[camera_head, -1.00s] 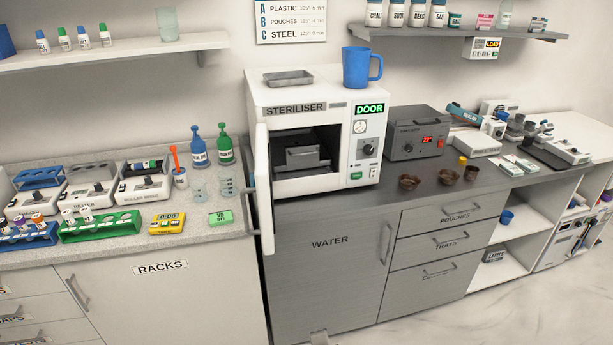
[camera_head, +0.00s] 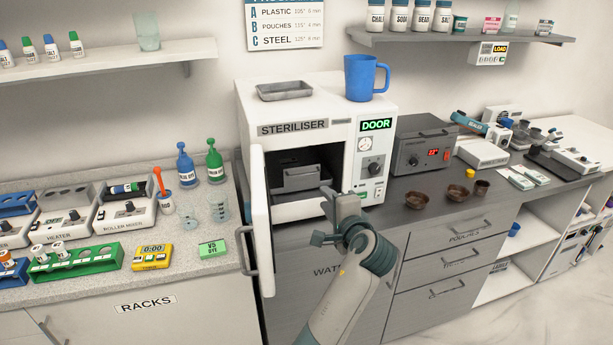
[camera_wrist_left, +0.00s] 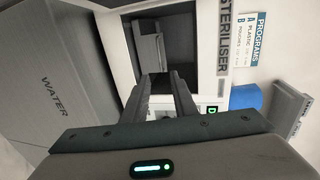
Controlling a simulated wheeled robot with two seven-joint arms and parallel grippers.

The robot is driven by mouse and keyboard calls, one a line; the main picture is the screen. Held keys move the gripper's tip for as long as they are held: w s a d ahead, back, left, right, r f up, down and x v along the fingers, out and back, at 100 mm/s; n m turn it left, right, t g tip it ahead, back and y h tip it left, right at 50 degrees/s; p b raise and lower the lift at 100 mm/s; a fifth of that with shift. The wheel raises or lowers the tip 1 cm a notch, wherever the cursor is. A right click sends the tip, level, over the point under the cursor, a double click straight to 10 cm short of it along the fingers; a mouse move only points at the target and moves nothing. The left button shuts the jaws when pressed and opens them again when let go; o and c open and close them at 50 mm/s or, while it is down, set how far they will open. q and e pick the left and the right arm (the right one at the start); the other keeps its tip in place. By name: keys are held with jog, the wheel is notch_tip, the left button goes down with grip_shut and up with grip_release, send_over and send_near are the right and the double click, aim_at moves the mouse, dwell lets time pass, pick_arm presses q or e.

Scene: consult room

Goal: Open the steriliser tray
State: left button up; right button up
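The steriliser (camera_head: 292,110) is a white box with its door (camera_head: 260,215) swung open to the left. Inside its dark chamber sits a grey tray (camera_head: 300,180) with a handle on its front. The tray also shows in the left wrist view (camera_wrist_left: 150,48), beyond my fingertips. My left gripper (camera_head: 328,197) is in front of the chamber opening, low and right of the tray. In the left wrist view its two fingers (camera_wrist_left: 162,82) stand apart with nothing between them, so it is open and not touching the tray. My right gripper is in neither view.
A metal dish (camera_head: 285,91) and a blue mug (camera_head: 366,78) stand on the steriliser. Brown bowls (camera_head: 416,199) and a grey heated box (camera_head: 422,145) are to its right. The open door with its handle (camera_head: 246,252) bounds the left side.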

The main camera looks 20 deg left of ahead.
aim_at(306, 174)
pick_arm(q)
jog(key=p+x, duration=0.4)
jog(key=x, duration=1.2)
jog(key=shift+p, duration=0.4)
jog(key=shift+x, duration=0.8)
jog(key=shift+f, duration=0.15)
grip_shut()
dwell(0.3)
